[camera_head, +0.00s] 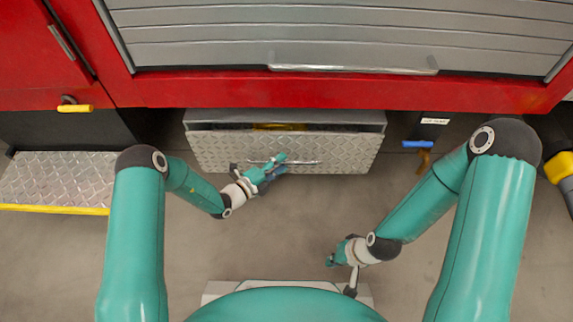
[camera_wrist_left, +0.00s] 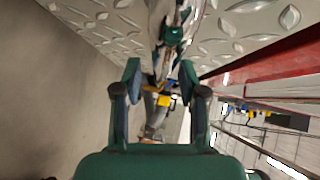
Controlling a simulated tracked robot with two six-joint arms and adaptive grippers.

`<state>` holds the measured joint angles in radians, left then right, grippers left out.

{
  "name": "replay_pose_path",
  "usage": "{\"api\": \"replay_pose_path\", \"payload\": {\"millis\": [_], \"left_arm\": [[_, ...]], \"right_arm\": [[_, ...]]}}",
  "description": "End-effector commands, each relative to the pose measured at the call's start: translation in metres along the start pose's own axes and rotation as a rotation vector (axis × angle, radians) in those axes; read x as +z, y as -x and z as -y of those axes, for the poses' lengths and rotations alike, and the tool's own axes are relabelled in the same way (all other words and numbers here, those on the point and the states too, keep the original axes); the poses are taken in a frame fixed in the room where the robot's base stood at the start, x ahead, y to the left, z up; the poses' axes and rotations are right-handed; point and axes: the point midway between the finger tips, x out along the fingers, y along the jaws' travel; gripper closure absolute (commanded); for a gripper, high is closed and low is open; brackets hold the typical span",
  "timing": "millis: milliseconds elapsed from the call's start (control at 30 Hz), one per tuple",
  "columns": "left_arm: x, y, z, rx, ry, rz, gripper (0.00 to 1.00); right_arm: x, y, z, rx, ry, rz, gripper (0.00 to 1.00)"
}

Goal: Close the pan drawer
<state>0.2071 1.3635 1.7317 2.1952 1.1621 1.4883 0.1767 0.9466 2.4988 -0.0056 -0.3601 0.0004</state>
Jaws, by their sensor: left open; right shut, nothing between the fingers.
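The pan drawer (camera_head: 214,152) has a diamond-plate front and sits under the red body, centre-left in the head view. A dark gap with something yellow shows above its front, so it stands partly open. Its bar handle (camera_head: 308,162) runs across the front. My left gripper (camera_head: 277,170) is open at the handle's left part; contact cannot be told. In the left wrist view the diamond-plate front (camera_wrist_left: 245,25) is close, and the handle (camera_wrist_left: 175,20) lies ahead of the open fingers (camera_wrist_left: 160,88). My right gripper (camera_head: 332,260) is shut and empty, low over the floor, away from the drawer.
A closed roller shutter (camera_head: 340,45) with a long handle is above. A diamond-plate step (camera_head: 60,180) with a yellow edge is at left. A yellow handle (camera_head: 75,108) and a blue lever (camera_head: 417,144) flank the drawer. The floor before it is clear.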

Motion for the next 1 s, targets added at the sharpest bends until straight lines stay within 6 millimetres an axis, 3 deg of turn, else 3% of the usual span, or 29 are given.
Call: {"api": "replay_pose_path", "payload": {"millis": [167, 467, 700, 1000], "left_arm": [[-0.0005, -0.0134, -0.0001, -0.001, -0.001, -0.001, 0.59], [-0.0007, -0.0150, 0.0005, 0.000, 0.000, -0.001, 0.59], [-0.0009, -0.0150, 0.0003, 0.000, 0.000, -0.002, 0.99], [-0.0012, -0.0149, -0.0004, 0.002, 0.000, -0.002, 1.00]], "right_arm": [[0.0000, -0.0051, -0.0018, 0.000, 0.000, 0.000, 1.00], [0.0000, -0.0049, -0.0017, 0.000, 0.000, 0.000, 1.00], [0.0000, -0.0049, -0.0017, 0.000, 0.000, 0.000, 1.00], [0.0000, -0.0049, -0.0018, 0.000, 0.000, 0.000, 1.00]]}}
